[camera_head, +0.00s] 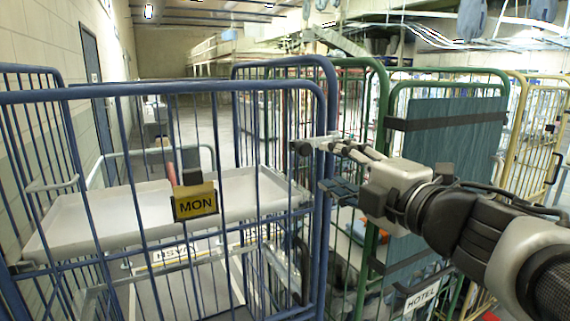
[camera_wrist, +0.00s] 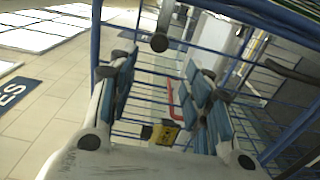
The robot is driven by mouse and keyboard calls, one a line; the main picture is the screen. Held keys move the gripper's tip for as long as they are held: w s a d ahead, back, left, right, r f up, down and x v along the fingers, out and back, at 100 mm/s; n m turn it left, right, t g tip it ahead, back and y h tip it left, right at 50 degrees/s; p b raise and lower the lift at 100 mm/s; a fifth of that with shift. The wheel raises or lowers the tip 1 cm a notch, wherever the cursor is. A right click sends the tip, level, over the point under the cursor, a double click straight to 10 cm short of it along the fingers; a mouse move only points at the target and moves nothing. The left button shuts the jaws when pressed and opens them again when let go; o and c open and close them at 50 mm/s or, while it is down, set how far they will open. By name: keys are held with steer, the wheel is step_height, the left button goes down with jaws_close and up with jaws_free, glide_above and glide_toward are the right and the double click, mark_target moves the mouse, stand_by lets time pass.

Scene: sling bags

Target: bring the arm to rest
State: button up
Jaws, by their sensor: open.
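My gripper (camera_head: 312,168) is at the right front corner of the blue cage trolley (camera_head: 328,125), its two fingers parted and nothing held between them. The arm reaches in from the right edge of the head view. In the wrist view the gripper (camera_wrist: 165,88) shows its two blue-padded fingers spread apart, with blue bars behind them. I cannot tell whether the fingers touch the bars. A yellow tag (camera_head: 195,201) reading MON hangs on the trolley's front. A yellow tag (camera_wrist: 160,134) also shows between the fingers in the wrist view.
The blue trolley holds a pale shelf (camera_head: 105,214). A green cage trolley (camera_head: 381,95) with a HOTEL label (camera_head: 421,297) stands behind my arm, with a teal panel (camera_head: 452,150). A yellow cage trolley (camera_head: 518,120) is farther right.

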steer(key=s+d+f+m+g+h, duration=0.3)
steer(key=s+d+f+m+h, duration=0.4)
steer(key=d+f+m+h, duration=0.7)
steer(key=s+a+f+m+g+y, duration=0.3)
steer(key=s+a+f+m+g, duration=0.1)
steer(key=s+f, duration=0.3)
steer(key=s+a+f+m+g+y, duration=0.3)
steer(key=s+a+f+m+g, duration=0.1)
steer(key=s, duration=0.6)
step_height(320, 180, down, 3)
steer(key=shift+s+a+m+g, duration=0.35)
steer(key=shift+a+m, duration=0.25)
steer(key=shift+a, duration=0.6)
